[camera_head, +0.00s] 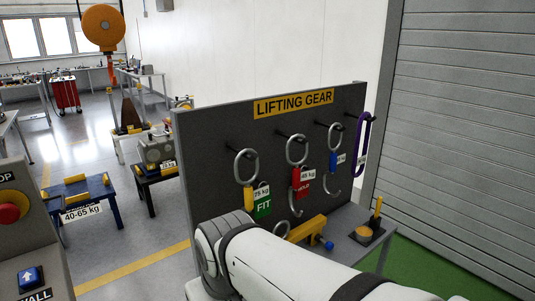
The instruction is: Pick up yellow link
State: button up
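A grey "LIFTING GEAR" board (215,140) stands at the centre right with several rings on pegs. The leftmost hanging link has a grey ring (246,165) at the top and a yellow part (248,198) below it. A "25 kg" label and a green "FIT" tag (263,203) hang beside the yellow part. My white arm crosses the bottom of the view, in front of the board's lower part. My gripper is not in view, and the link's lower end is hard to make out.
Hanging gear with a red tag (301,183), another with a blue part (333,161) and a purple sling (362,145) are to the right. A yellow tool (307,229) lies on the shelf below. A control panel (28,235) stands at the left.

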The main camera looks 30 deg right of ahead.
aim_at(250, 196)
jog(key=z, duration=0.45)
jog(key=k, duration=1.3)
jog(key=z, duration=0.45)
jog(key=i, duration=0.9)
jog(key=z, duration=0.45)
